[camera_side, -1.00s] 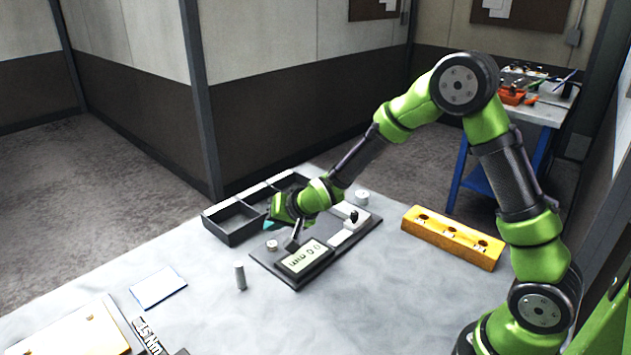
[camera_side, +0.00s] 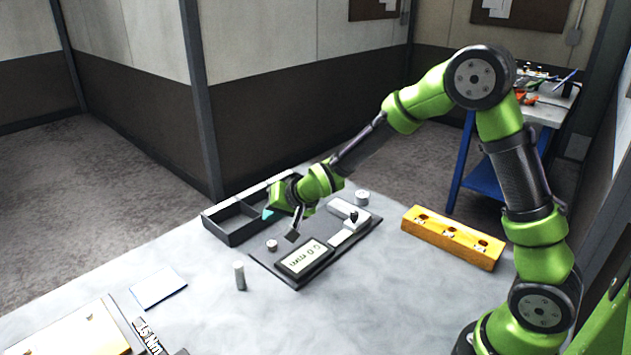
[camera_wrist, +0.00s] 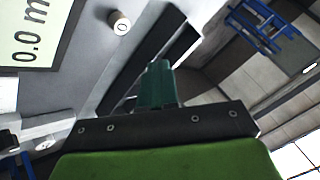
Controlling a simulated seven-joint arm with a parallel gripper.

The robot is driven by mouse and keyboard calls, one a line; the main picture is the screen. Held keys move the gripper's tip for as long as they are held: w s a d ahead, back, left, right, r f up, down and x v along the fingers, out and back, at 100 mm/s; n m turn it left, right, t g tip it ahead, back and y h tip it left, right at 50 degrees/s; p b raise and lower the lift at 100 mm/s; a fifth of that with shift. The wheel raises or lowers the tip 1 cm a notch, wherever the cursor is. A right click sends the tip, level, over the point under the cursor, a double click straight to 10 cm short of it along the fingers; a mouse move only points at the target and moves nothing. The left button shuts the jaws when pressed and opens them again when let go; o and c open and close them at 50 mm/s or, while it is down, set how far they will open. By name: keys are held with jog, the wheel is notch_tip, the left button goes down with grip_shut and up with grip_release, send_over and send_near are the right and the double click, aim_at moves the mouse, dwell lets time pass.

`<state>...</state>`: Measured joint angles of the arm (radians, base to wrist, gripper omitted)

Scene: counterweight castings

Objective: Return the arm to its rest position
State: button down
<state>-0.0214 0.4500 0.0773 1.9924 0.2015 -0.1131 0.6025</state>
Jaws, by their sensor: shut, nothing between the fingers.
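My gripper (camera_side: 293,235) is above the dark gauge plate, pointing down beside the display that reads 0.0 mm (camera_side: 305,257). It is shut and holds nothing. In the wrist view its teal fingers (camera_wrist: 158,85) are together, with the dark tray behind them. My arm is bent over the table from the right, and its elbow is high.
A dark compartment tray (camera_side: 232,239) stands behind the plate. A small cylinder (camera_side: 240,277) stands in front, and another (camera_side: 362,198) is behind. A yellow block with holes (camera_side: 453,238) lies at right. A white card (camera_side: 158,288) lies at left. The table's front middle is clear.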

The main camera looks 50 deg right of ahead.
jog(key=s+f, duration=0.1)
jog(key=s+f+g, duration=0.1)
jog(key=shift+s+n+g, duration=0.3)
jog(key=shift+s+n, duration=0.05)
jog(key=shift+n, duration=0.05)
jog(key=s, duration=0.1)
jog(key=s+r, duration=0.1)
jog(key=s, duration=0.1)
jog(key=shift+r+n+g, duration=0.1)
jog(key=shift+n+g, duration=0.2)
jog(key=shift+g, duration=0.1)
jog(key=s+r+n, duration=0.1)
jog(key=s+r, duration=0.7)
jog(key=s, duration=0.3)
jog(key=s+d+r+n+y, duration=0.1)
jog(key=s+r, duration=0.7)
jog(key=s, duration=0.4)
jog(key=shift+d, duration=0.2)
jog(key=shift+w, duration=0.1)
